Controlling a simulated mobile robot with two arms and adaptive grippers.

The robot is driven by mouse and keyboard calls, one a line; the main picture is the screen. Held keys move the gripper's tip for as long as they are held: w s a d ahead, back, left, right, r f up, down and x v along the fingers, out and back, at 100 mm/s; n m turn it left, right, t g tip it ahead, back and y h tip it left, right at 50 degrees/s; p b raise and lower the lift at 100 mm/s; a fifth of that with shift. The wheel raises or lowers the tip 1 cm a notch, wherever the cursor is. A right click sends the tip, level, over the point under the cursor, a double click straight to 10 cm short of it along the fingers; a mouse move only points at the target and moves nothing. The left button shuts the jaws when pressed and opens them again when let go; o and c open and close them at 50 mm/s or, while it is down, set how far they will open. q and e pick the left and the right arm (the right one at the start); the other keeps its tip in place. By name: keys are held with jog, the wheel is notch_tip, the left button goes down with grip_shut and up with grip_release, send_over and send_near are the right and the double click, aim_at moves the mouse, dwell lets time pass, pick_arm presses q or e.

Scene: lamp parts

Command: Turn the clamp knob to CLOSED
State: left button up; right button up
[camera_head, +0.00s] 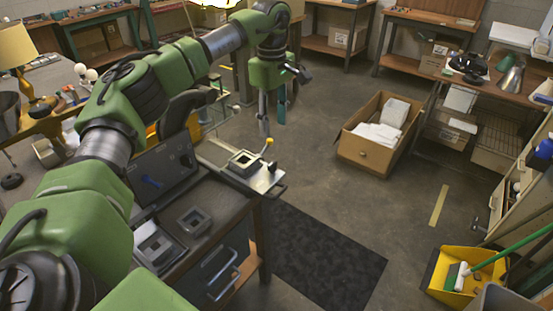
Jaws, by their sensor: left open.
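A metal fixture plate (262,184) with a square dark-rimmed block (244,162) sits at the far right corner of the workbench. A small lever with a yellow ball knob (269,141) rises beside the block; it looks like the clamp knob. Any OPEN or CLOSED marking is too small to read. My left gripper (272,125) hangs from the green arm, fingers pointing down, open and empty. In the picture it is just above the yellow knob; I cannot tell whether they touch. My right gripper is not in view.
Two more square grey parts (194,221) lie on the bench, near an open dark case (163,170). A cardboard box (371,152) with white contents stands on the floor. A dark mat (320,257) lies right of the bench. A yellow dustpan (470,276) and broom are at right.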

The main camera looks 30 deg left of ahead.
aim_at(272, 163)
pick_arm(q)
jog(key=f, duration=0.4)
jog(key=f+p, duration=0.1)
jog(key=f, duration=0.4)
jog(key=f+p, duration=0.1)
jog(key=f, duration=0.3)
jog(key=shift+a+f, duration=0.25)
jog(key=shift+f, duration=0.05)
jog(key=shift+c, duration=0.4)
jog(key=c, duration=1)
